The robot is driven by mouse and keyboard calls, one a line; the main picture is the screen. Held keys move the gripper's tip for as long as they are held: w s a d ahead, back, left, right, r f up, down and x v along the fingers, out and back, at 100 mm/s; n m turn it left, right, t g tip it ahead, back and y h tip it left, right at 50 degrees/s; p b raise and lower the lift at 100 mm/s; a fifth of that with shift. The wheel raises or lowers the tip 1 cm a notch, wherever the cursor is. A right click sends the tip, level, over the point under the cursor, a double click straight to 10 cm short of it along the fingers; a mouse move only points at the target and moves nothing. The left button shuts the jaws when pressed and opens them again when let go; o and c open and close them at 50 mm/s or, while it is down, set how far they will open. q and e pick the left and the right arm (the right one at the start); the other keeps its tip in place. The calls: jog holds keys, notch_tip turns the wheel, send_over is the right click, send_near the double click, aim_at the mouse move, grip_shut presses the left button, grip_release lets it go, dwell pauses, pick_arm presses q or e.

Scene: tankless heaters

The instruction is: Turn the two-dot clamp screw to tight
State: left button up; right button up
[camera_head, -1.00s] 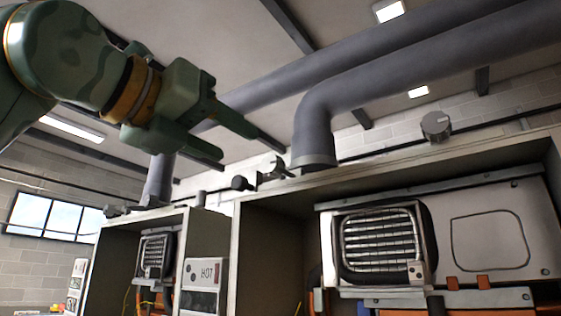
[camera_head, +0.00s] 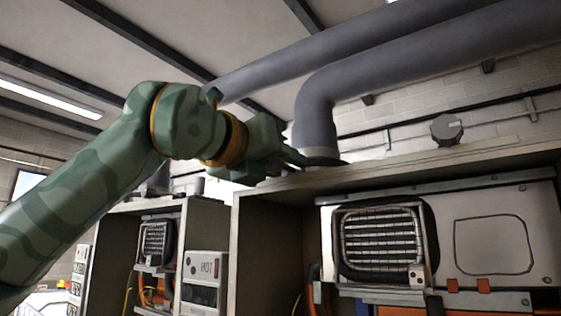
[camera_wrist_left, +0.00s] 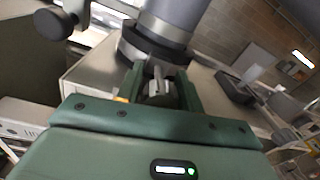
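The flue pipe (camera_head: 316,125) drops to a dark collar (camera_wrist_left: 150,50) on top of the near heater cabinet. A small grey screw-like part (camera_wrist_left: 157,88) shows beside the collar in the left wrist view. I cannot make out any dots on it. My left gripper (camera_head: 312,160) reaches the pipe base from the left. In the left wrist view its two fingers (camera_wrist_left: 160,75) stand apart, on either side of the grey part. Whether they touch it is unclear. In the head view the gripper hides this part. My right gripper is in neither view.
A dark knob (camera_wrist_left: 55,24) stands left of the collar in the wrist view. A grey round fitting (camera_head: 447,130) stands on the near cabinet top (camera_head: 400,168) to the right. A second heater cabinet (camera_head: 205,215) stands further left. The big pipes run overhead.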

pick_arm(q)
jog(key=c, duration=0.5)
jog(key=m, duration=0.3)
jog(key=shift+m, duration=0.4)
jog(key=shift+c, duration=0.2)
jog(key=o, duration=1)
jog(key=shift+c, duration=0.2)
jog(key=b+v, duration=0.5)
jog(key=v, duration=1.1)
jog(key=shift+s+a, duration=0.2)
jog(key=shift+w+r, duration=0.1)
